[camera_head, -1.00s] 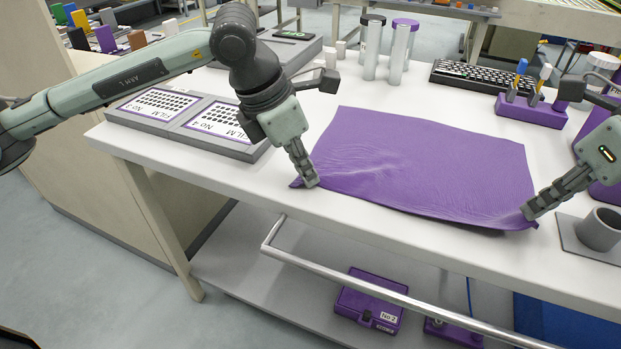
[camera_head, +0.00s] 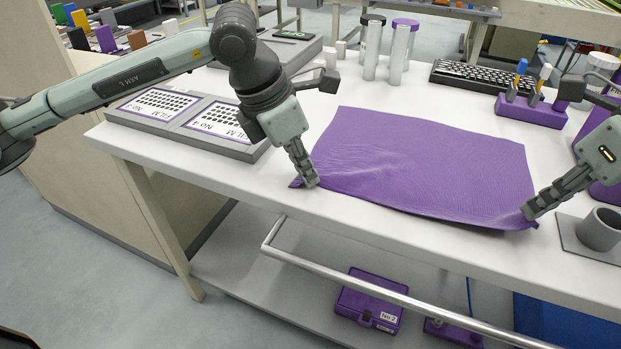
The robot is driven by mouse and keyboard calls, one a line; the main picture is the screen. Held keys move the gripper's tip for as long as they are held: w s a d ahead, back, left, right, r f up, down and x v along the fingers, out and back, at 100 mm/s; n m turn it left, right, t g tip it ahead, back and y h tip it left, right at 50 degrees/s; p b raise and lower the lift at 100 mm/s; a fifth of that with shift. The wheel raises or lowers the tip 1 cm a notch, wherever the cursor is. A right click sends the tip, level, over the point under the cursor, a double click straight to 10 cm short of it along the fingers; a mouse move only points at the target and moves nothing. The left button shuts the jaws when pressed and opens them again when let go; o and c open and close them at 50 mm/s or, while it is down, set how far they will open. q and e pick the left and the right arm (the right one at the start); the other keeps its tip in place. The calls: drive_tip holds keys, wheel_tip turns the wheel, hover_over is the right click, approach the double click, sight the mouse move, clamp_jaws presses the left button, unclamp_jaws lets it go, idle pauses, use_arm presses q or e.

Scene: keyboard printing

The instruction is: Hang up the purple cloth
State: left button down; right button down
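The purple cloth (camera_head: 420,160) lies spread on the white table, slightly wrinkled, with its front edge near the table's front edge. My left gripper (camera_head: 311,184) is at the cloth's front left corner, its fingers closed together on it, with a small tip of cloth showing to their left. My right gripper (camera_head: 530,214) is at the front right corner, its fingers closed on the cloth there. A metal rail (camera_head: 370,287) runs along the table's front, below the tabletop and below the cloth.
Film trays (camera_head: 190,124) stand left of the cloth. Metal cylinders (camera_head: 400,52), a black keyboard (camera_head: 487,78) and a purple tool holder (camera_head: 530,110) stand behind it. A grey cup (camera_head: 600,229) is close to my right gripper. A purple case (camera_head: 368,304) lies on the lower shelf.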

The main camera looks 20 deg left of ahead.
use_arm(q)
drive_tip(key=shift+r, duration=0.1)
wheel_tip(320, 180, up, 5)
drive_tip(key=shift+f, duration=0.1)
idle(0.4)
use_arm(e)
drive_tip(key=shift+r, duration=0.1)
